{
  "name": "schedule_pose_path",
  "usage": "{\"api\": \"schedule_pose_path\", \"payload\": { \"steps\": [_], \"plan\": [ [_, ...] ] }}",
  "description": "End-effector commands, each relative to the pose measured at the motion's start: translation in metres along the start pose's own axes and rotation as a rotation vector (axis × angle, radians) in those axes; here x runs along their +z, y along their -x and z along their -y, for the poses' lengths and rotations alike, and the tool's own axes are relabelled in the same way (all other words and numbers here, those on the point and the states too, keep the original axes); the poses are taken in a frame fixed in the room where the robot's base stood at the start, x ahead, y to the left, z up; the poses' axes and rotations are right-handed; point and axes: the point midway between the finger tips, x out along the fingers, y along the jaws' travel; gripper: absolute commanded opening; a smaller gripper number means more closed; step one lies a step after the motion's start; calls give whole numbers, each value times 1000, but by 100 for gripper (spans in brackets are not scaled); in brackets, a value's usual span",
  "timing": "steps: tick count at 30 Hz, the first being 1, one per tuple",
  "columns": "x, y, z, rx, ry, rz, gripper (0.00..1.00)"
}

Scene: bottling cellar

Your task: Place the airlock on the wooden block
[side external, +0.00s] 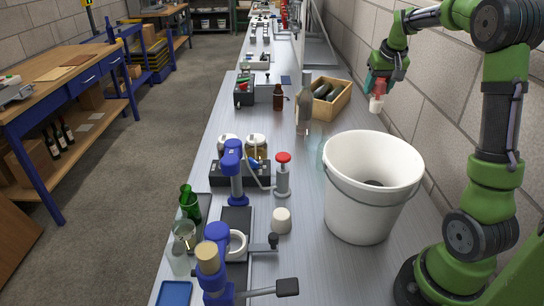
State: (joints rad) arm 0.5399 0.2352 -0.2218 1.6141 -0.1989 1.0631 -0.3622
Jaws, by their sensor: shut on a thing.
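My gripper (378,87) hangs at the upper right, beyond the white bucket, pointing down. It is shut on a small pale, cup-like thing (376,104), which seems to be the airlock. The held thing is above the bench's right side, near the wall, right of the wooden crate. It is too small to show fine detail. I cannot make out a separate wooden block; the bucket hides part of the bench behind it.
The large white bucket (366,190) stands on the metal bench (308,255). An open wooden crate (335,106) holds dark bottles. A clear bottle (304,110) and a brown bottle (278,97) stand left of it. Blue bench tools (235,170) and a green bottle (189,203) are nearer.

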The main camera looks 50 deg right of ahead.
Motion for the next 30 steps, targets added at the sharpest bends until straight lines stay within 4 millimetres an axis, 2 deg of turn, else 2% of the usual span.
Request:
{"api": "schedule_pose_path", "payload": {
  "steps": [8, 15, 20, 26, 30],
  "plan": [
    [14, -35, -1, 2, 0, 1, 18],
    [31, -76, -1, 2, -1, 1, 18],
    [36, -89, -1, 2, 0, -1, 18],
    [47, -115, 0, 1, 0, 1, 18],
    [49, -120, 0, 1, -1, -3, 18]
  ]
}}
